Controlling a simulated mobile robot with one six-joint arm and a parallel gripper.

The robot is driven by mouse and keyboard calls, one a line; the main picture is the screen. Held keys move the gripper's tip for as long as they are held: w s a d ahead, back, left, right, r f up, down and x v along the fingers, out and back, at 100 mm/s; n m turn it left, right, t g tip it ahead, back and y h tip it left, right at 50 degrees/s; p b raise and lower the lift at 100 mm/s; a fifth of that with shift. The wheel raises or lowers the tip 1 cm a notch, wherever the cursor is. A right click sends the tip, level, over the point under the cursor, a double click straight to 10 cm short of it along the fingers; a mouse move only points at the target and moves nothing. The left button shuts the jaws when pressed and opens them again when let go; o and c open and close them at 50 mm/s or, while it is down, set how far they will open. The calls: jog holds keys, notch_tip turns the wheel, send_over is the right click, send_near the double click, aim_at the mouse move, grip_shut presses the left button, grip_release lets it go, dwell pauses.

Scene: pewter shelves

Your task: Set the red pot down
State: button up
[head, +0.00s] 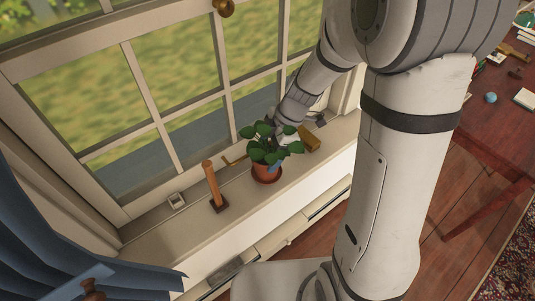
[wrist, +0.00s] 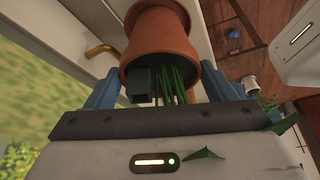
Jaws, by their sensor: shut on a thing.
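The red pot (head: 267,173) is terracotta, with a leafy green plant in it. In the head view it is upright at the front part of the window sill (head: 170,238); I cannot tell whether its base touches the sill. In the wrist view the pot (wrist: 160,38) sits between the blue fingers, with green stems pointing towards the palm. My gripper (wrist: 164,74) is shut on the pot at its rim end. In the head view the leaves mostly hide my gripper, with a bit of blue finger showing.
A brass window handle (head: 236,160) is behind. A blue curtain (head: 60,245) hangs at far left.

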jog(key=shift+f, duration=1.1)
jog(key=shift+f, duration=0.15)
jog(key=o, duration=2)
jog(key=shift+o, duration=0.2)
